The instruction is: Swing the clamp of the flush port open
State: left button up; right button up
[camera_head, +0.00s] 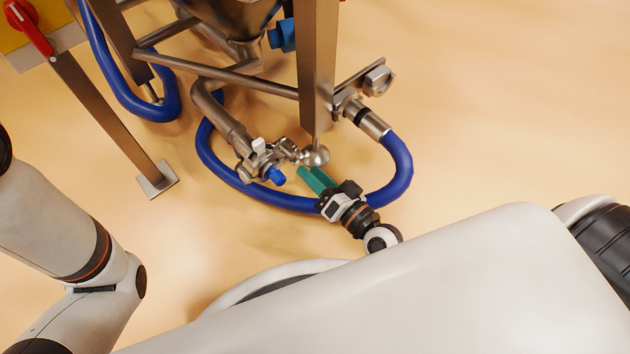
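A steel pipe (228,125) slopes down to the flush port's fittings. A clamp (257,163) with a pale wing-shaped part sits around the pipe's lower end. A blue knob (276,176) sticks out just below it. A steel ball-shaped part (317,155) lies to the right of these fittings. My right gripper (309,173) has green fingers pointing up and left, just below the ball and right of the blue knob. A narrow gap shows between the fingers, and nothing is seen between them. Contact with the ball cannot be told. My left gripper is out of view.
A blue hose (222,172) loops around the port and passes behind my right gripper to a coupling (373,124). A steel leg (318,65) stands just above the ball. Another leg ends in a foot plate (157,181) at left. Open floor lies at right.

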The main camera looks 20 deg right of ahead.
aim_at(293, 156)
jog(key=shift+p+x, duration=0.4)
jog(key=shift+x, duration=3.8)
jog(key=c, duration=0.9)
jog(key=shift+o, duration=0.2)
jog(key=shift+r, duration=0.1)
